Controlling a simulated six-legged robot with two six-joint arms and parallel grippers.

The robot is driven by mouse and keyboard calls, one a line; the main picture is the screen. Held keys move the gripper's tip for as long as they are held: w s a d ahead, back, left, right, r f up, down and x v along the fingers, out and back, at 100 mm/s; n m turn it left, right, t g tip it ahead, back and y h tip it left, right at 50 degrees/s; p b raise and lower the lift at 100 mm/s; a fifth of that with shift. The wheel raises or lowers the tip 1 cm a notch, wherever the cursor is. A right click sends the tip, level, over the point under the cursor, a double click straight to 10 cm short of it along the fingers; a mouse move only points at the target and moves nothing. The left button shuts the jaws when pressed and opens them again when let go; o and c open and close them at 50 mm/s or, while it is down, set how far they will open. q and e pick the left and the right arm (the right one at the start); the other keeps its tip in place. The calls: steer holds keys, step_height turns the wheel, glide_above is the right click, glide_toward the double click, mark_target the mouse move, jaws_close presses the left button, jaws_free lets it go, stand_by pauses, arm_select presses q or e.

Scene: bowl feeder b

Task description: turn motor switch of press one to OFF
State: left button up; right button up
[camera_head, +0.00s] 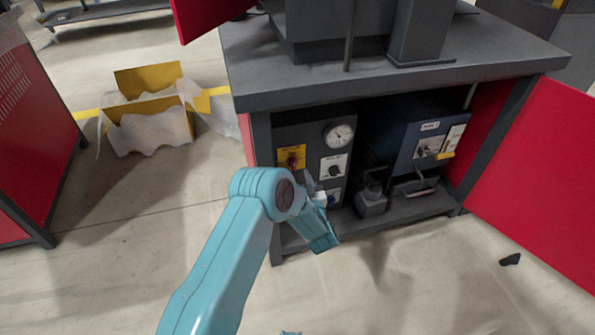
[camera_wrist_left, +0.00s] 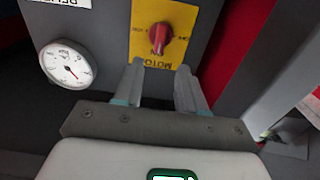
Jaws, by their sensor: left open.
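The motor switch is a red knob (camera_head: 291,160) on a yellow plate (camera_head: 285,151), on the dark panel inside the press cabinet. In the left wrist view, the red knob (camera_wrist_left: 158,36) sits beyond the fingertips, and its yellow plate (camera_wrist_left: 182,12) reads MOTOR upside down. The knob's handle runs roughly up and down there; its small position labels are hard to read. My left gripper (camera_head: 313,190) is in front of the panel, below and right of the switch. Its fingers (camera_wrist_left: 160,75) are open and empty, apart from the knob and roughly lined up with it.
A round gauge (camera_head: 339,134) and a white-plated dial (camera_head: 334,166) are right of the switch. A blue-grey box (camera_head: 405,150) stands further right on the cabinet shelf. A red door (camera_head: 540,180) stands open at right. A yellow box (camera_head: 150,125) lies on the floor at left.

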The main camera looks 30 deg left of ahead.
mark_target(294, 163)
arm_select(q)
steer(key=b+x, duration=0.1)
steer(key=x, duration=0.3)
steer(key=shift+w+a+f, duration=0.15)
steer(key=shift+w, duration=0.05)
steer(key=shift+w+a, duration=0.35)
steer(key=shift+w, duration=0.05)
arm_select(e)
steer(key=shift+w+f, duration=0.25)
steer(key=shift+f, duration=0.25)
steer(key=shift+w+f, duration=0.25)
steer(key=shift+f, duration=0.25)
arm_select(q)
jaws_close()
steer(key=shift+b, duration=0.35)
arm_select(e)
steer(key=shift+f, duration=0.15)
